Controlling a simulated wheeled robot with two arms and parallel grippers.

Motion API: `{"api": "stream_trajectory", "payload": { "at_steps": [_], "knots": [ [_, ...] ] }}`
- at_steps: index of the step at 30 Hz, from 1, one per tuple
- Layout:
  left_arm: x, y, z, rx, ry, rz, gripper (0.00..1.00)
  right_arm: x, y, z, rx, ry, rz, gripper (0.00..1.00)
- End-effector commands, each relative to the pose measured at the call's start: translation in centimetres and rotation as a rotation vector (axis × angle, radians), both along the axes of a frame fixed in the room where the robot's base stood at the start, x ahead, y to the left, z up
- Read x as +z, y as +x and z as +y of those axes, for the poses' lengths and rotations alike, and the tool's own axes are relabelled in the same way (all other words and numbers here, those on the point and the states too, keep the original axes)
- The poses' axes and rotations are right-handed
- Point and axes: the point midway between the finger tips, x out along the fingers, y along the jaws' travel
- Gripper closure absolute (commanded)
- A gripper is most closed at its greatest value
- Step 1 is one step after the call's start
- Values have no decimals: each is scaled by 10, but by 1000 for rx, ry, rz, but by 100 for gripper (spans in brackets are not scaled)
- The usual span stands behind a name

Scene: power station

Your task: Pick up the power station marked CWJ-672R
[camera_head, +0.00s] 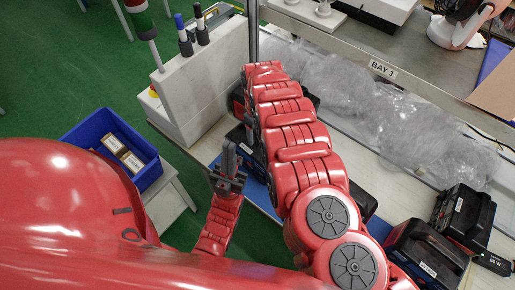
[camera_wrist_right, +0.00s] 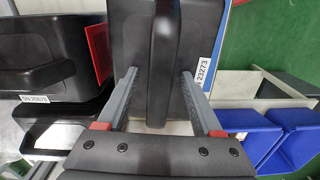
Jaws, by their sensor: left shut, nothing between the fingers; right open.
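Several black power stations with red parts stand on the bench; two at the right (camera_head: 425,250) (camera_head: 465,215) show most clearly. I cannot read CWJ-672R on any of them. In the right wrist view my right gripper (camera_wrist_right: 160,88) is open, with its fingers on either side of the upright handle of a black power station (camera_wrist_right: 195,35). That one has a white label ending in 23273. In the head view my red right arm hides that gripper. My left gripper (camera_head: 229,163) is shut and empty, in front of the bench.
Another black power station (camera_wrist_right: 45,65) stands close to the left in the wrist view, labelled with an SN number. A blue bin (camera_head: 90,130) with boxes stands at the left on a stool. Clear plastic wrap (camera_head: 400,130) lies behind the bench, below the BAY 1 shelf (camera_head: 382,68).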

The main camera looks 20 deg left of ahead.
Motion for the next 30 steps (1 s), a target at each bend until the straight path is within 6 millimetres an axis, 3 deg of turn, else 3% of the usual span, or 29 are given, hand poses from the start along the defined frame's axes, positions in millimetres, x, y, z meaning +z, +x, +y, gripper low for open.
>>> {"api": "stream_trajectory", "payload": {
  "at_steps": [5,16,30],
  "knots": [
    [-2,0,0,0,0,0,100,-2,0,0,1,0,0,34],
    [-1,0,0,0,0,0,100,-2,0,0,0,-1,0,100],
    [-1,0,0,0,0,0,100,-2,-1,0,0,0,1,100]
  ]
}}
